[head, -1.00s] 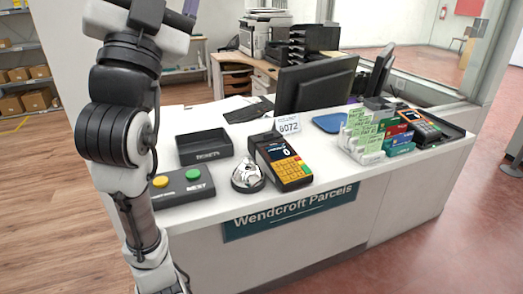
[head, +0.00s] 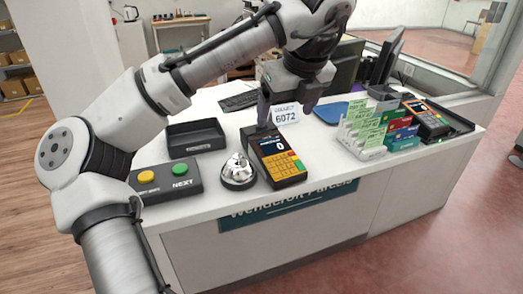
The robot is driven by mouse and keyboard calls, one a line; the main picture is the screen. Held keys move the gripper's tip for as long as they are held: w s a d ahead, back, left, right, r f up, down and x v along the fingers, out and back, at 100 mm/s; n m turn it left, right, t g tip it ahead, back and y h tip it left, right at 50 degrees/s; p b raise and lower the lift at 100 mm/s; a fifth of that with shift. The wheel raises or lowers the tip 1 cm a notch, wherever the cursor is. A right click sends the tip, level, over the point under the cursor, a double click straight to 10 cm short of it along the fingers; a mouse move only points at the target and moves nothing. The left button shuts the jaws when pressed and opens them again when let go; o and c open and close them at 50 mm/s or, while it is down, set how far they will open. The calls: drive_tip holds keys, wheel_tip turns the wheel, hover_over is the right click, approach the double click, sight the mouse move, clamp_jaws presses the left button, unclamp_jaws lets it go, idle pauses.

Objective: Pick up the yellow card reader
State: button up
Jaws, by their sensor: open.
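The yellow card reader (head: 282,163) lies on the white counter, a dark device with a yellow-orange keypad face and a lit display reading 0. My gripper (head: 286,106) points down over the back end of the reader, near the white 6072 sign (head: 286,115). Its jaws are apart with nothing seen between them but the sign behind or below. I cannot tell how high the fingertips are above the counter. The left finger overlaps the reader's back end in the picture.
A silver bell (head: 238,171) stands just left of the reader. A button box (head: 165,181) and a black tray (head: 195,139) are further left. A card rack (head: 362,140) and another handheld terminal (head: 427,119) stand to the right. A monitor (head: 345,68) is behind.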

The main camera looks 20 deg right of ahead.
sight(272, 146)
drive_tip(key=x, duration=0.8)
drive_tip(key=shift+a+f, duration=0.2)
drive_tip(key=shift+a, duration=0.1)
drive_tip(key=shift+p+x, duration=0.3)
drive_tip(key=shift+x, duration=2.4)
drive_tip(key=shift+w, duration=0.1)
drive_tip(key=shift+c, duration=0.4)
drive_tip(key=c, duration=0.7)
drive_tip(key=shift+r, duration=0.1)
drive_tip(key=shift+c, duration=0.4)
drive_tip(key=shift+r, duration=0.15)
